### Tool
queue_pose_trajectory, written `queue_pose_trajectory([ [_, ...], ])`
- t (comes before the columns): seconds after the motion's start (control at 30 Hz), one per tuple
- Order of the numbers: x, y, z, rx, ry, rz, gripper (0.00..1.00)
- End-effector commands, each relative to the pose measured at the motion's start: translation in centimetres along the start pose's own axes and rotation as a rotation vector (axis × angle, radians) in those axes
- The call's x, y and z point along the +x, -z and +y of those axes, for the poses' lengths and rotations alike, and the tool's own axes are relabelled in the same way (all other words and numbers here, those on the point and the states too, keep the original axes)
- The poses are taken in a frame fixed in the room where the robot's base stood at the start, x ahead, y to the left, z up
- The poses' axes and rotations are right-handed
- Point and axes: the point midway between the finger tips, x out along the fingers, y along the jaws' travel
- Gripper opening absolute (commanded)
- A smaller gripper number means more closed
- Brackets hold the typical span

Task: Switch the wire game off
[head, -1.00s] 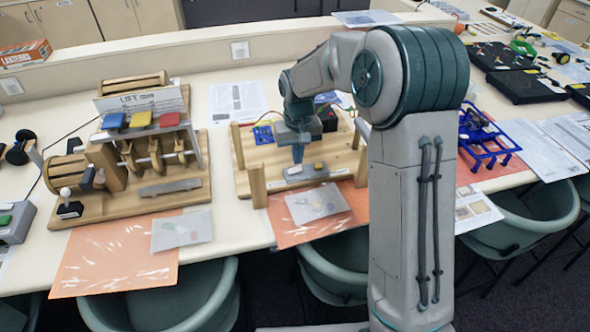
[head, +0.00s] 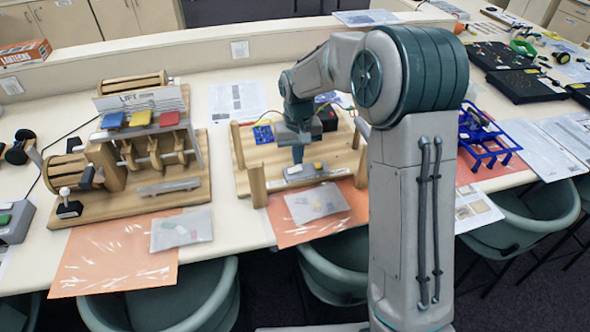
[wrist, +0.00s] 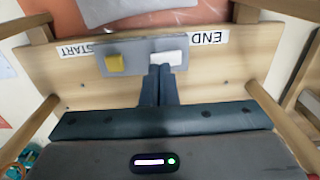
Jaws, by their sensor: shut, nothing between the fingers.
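The wire game is a wooden board (head: 345,160) with upright posts, in the middle of the table in the head view. In the wrist view its board (wrist: 215,78) carries START and END labels. A grey plate (wrist: 140,45) between them holds a yellow knob (wrist: 116,63) and a white rocker switch (wrist: 170,57). My gripper (wrist: 160,68) is shut and empty, with its fingertips right at the white switch, overlapping its near edge in the picture. I cannot tell if they press it. In the head view my gripper (head: 297,158) points down at the plate (head: 308,172).
A wooden lift model (head: 140,140) stands to the left. A blue frame (head: 485,138) stands right of my arm. A clear bag (head: 316,203) lies on an orange sheet (head: 290,232) in front of the board. Chairs (head: 335,265) line the table's front edge.

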Motion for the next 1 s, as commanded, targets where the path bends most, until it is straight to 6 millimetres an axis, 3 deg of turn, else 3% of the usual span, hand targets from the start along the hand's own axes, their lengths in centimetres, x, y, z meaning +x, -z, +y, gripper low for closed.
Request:
queue_pose_trajectory([
  [1.0,1.6,0.0,0.0,0.0,0.0,-0.001,0.0],
])
